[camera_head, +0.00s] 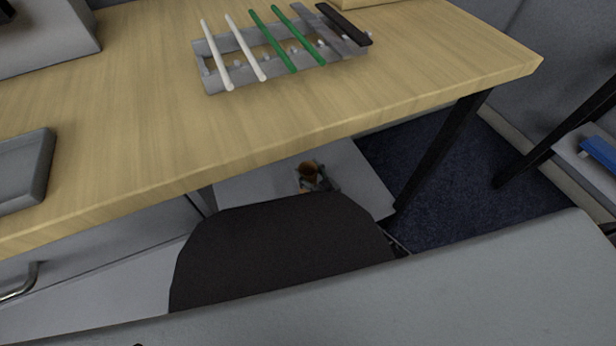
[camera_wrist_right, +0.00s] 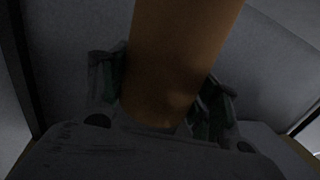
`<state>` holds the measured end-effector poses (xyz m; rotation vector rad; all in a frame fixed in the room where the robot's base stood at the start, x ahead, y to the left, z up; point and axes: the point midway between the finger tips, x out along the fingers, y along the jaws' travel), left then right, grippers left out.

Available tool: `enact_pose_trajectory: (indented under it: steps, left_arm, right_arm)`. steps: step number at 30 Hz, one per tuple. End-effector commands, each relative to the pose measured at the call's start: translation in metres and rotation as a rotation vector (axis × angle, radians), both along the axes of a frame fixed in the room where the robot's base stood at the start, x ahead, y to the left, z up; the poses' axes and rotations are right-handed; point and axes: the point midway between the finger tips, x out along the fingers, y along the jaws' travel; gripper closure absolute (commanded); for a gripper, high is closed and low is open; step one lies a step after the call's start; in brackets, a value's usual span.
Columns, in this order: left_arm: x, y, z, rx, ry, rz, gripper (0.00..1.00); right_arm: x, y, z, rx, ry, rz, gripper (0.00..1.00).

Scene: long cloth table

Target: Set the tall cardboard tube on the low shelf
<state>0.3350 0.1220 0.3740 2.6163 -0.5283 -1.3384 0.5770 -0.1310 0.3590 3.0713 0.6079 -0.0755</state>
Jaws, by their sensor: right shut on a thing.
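The brown cardboard tube (camera_wrist_right: 175,60) stands between the fingers of my right gripper (camera_wrist_right: 165,108) in the right wrist view, and the gripper is shut on it. In the head view the tube (camera_head: 306,168) is seen small from above, with my right gripper (camera_head: 320,182) beside it. Both are over the pale low shelf (camera_head: 355,180) under the table. I cannot tell whether the tube's bottom touches the shelf; its lower end is hidden. My left gripper is not in view.
The wooden table (camera_head: 130,130) overhangs the shelf, with a dark table leg (camera_head: 440,150) to the right. A grey rack (camera_head: 210,75) with white and green sticks is on the table, and a grey tray (camera_head: 25,170) lies at left. Bare shelf shows right of the tube.

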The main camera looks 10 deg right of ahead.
Motion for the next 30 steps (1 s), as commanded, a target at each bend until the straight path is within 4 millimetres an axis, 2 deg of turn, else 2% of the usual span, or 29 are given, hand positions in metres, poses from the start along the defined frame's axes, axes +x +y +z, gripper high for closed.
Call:
enact_pose_trajectory:
  steps: [3,9,14,26,27,30]
  left_arm:
    - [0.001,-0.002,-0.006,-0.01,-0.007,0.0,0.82]
    - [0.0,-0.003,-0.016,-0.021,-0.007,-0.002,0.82]
    - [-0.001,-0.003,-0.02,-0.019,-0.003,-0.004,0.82]
    - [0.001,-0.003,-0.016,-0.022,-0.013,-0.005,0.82]
    - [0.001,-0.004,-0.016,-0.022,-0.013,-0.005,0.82]
    - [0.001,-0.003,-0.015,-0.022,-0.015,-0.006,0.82]
  right_arm:
    - [0.0,0.0,-0.012,0.0,0.001,0.0,0.63]
    - [0.0,0.0,-0.025,0.0,0.0,0.0,0.63]
    - [0.0,0.0,-0.027,0.0,0.0,0.0,0.63]
    - [0.0,0.0,-0.03,0.0,0.001,0.0,0.63]
    - [0.0,0.0,-0.03,0.0,0.001,0.0,0.35]
    - [0.0,0.0,-0.03,0.0,0.001,0.0,0.22]
